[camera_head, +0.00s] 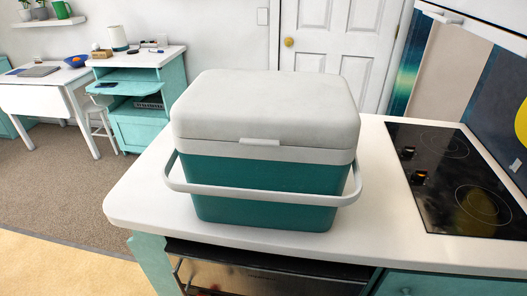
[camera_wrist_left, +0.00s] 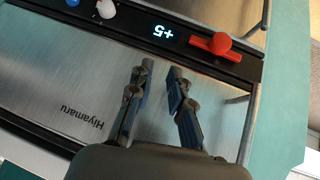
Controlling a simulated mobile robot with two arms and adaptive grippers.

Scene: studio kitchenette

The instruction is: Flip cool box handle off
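The cool box (camera_head: 262,150) stands on the white countertop, with a teal body and a pale grey lid that is closed. Its grey handle (camera_head: 262,196) is swung down in front of the body, its bar crossing the teal front face. A small latch tab (camera_head: 260,142) shows at the lid's front edge. My left gripper (camera_wrist_left: 162,78) is open and empty in the left wrist view, in front of a steel appliance panel. Neither gripper shows in the head view, and the cool box is not in the left wrist view.
The white countertop (camera_head: 139,194) has free room left of the box. A black cooktop (camera_head: 455,175) lies to the right. Below the counter is a steel appliance (camera_head: 265,279); its panel (camera_wrist_left: 165,33) has knobs and a "+5" display. A white door (camera_head: 335,35) stands behind.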

